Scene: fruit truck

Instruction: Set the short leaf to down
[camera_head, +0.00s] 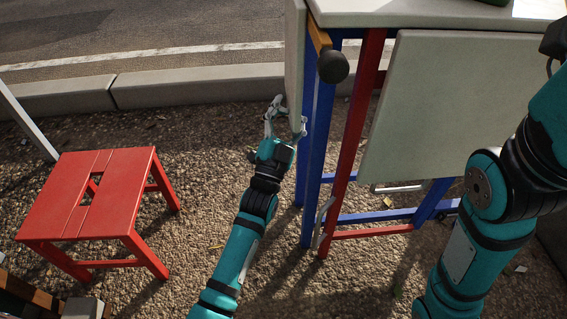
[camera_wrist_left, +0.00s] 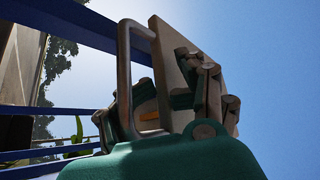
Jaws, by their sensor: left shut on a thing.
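The pale short leaf (camera_head: 294,55) is at the left end of the table (camera_head: 430,12). It hangs close to vertical beside the blue leg and is seen almost edge-on. My left gripper (camera_head: 286,116) is at its lower edge, shut on it. In the left wrist view the pale board (camera_wrist_left: 172,48) of the leaf rises between the finger links of my left gripper (camera_wrist_left: 208,85). The exact contact is partly hidden by the fingers. My right arm comes in at the right, but its gripper is out of the picture.
A wide pale leaf (camera_head: 450,110) hangs down along the table's near side. A dark round knob (camera_head: 333,66) sticks out at the corner. Blue and red legs stand below. A red stool (camera_head: 85,195) stands left on the gravel, with free ground between it and the table.

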